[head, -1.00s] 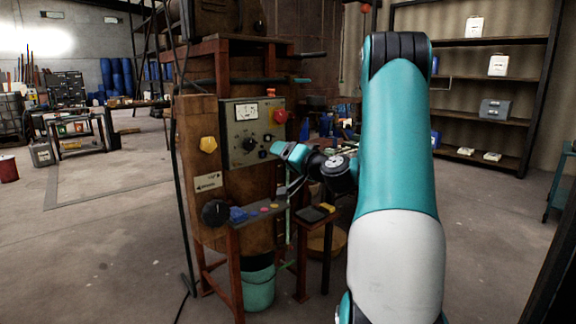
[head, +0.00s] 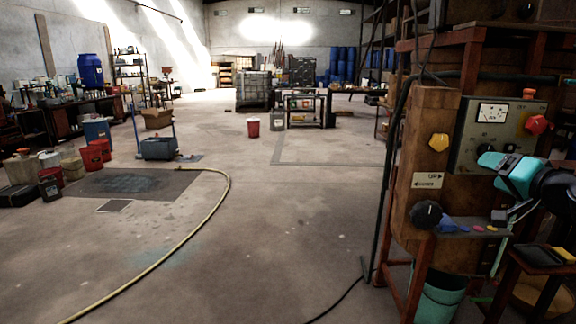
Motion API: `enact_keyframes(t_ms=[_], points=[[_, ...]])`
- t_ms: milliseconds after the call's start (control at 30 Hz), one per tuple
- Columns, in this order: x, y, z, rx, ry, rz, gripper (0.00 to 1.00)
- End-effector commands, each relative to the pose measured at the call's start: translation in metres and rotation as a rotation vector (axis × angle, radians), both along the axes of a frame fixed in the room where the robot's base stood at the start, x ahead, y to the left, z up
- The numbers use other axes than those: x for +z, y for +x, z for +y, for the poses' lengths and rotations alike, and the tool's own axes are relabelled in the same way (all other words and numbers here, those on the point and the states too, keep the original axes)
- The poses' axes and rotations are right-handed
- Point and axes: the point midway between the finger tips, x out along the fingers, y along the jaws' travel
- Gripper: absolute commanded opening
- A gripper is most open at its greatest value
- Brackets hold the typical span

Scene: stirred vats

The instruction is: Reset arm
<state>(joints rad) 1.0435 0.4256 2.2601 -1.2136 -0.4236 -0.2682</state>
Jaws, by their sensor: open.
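My arm comes in at the right edge in the head view, with a teal link and dark joints. My gripper (head: 514,212) is small and dark at its end, in front of the wooden vat stand and just above the small ledge (head: 460,233). Its jaws are open, and I see nothing held between them. The control panel (head: 497,125) with a dial gauge and a red knob (head: 537,124) is behind the arm. The arm hides part of this panel. The rest of the arm is out of view.
A yellow knob (head: 438,143) and a black knob (head: 428,214) stick out from the stand. A teal bucket (head: 440,303) is under it. A yellow hose (head: 190,233) and a black cable (head: 340,298) lie on the floor. The middle floor is clear.

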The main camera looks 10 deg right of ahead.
Motion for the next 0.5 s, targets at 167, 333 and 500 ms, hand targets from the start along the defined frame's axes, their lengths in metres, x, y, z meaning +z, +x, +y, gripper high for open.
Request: enact_keyframes(t_ms=[167, 333, 500], points=[[0.012, 0.019, 0.148, 0.385, -0.091, 0.195, 0.7], [0.012, -0.021, 0.279, 0.74, -0.224, 0.424, 0.7], [0.011, -0.109, 0.368, 1.042, -0.416, 0.675, 0.7]])
